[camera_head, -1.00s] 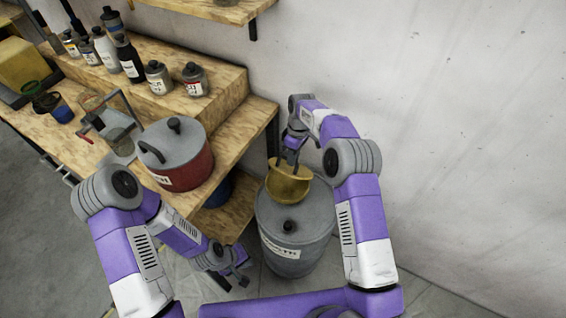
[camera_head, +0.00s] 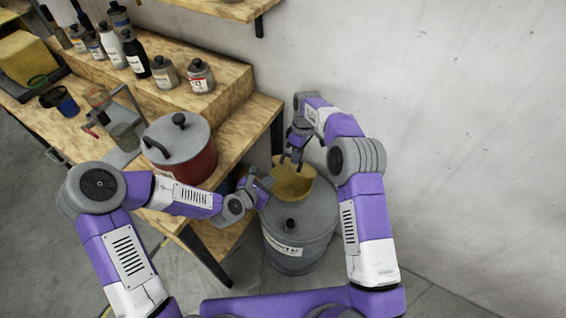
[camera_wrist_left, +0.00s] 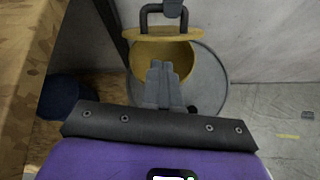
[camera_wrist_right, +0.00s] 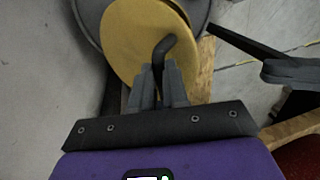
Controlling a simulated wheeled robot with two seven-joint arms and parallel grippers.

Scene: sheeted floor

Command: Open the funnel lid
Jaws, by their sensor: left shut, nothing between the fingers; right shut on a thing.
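The yellow funnel (camera_head: 291,185) stands on top of a grey drum (camera_head: 300,240). In the left wrist view its bowl (camera_wrist_left: 160,60) shows, with the yellow lid (camera_wrist_left: 172,32) seen nearly edge-on at its far side. The right wrist view shows the lid's face (camera_wrist_right: 135,45) and its dark bent handle. My right gripper (camera_head: 293,158) is shut on this handle, also in the right wrist view (camera_wrist_right: 160,72). My left gripper (camera_head: 265,187) is shut and empty at the funnel's left side; its fingertips (camera_wrist_left: 160,68) overlap the bowl in the left wrist view, and contact cannot be told.
A wooden bench (camera_head: 245,130) with a red pot (camera_head: 190,155) stands left of the drum. Several bottles (camera_head: 130,50) stand on the bench's raised step. The wall (camera_head: 450,120) is close behind the drum. The drum's black knob (camera_head: 290,224) sits in front of the funnel.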

